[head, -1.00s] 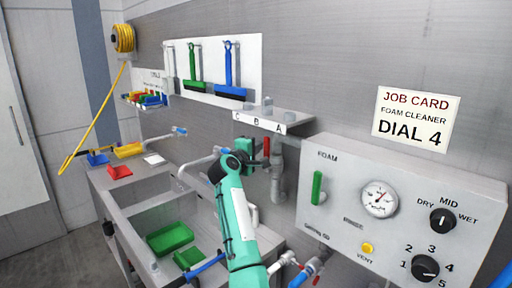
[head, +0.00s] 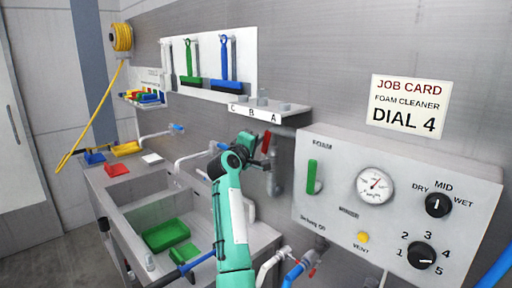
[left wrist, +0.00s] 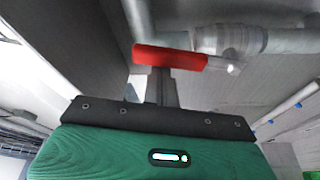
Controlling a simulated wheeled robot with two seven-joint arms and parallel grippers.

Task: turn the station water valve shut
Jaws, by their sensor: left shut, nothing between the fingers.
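The water valve has a red lever (head: 266,142) on a grey pipe (head: 274,175) against the back wall, under the shelf. In the left wrist view the red lever (left wrist: 168,57) lies crosswise below the metal pipe (left wrist: 230,38). My left gripper (head: 250,141) is shut and empty beside the lever. In the left wrist view its closed dark fingers (left wrist: 161,85) reach up to the lever; I cannot tell whether they touch it. The lever is not between the fingers. My right gripper is not in view.
The foam panel (head: 330,225) with gauge and dials stands to the right. The shelf (head: 285,115) marked C, B, A is just above the valve. A sink (head: 140,210) with green trays is at the left. Smaller pipes with red handles (head: 312,270) are low in front.

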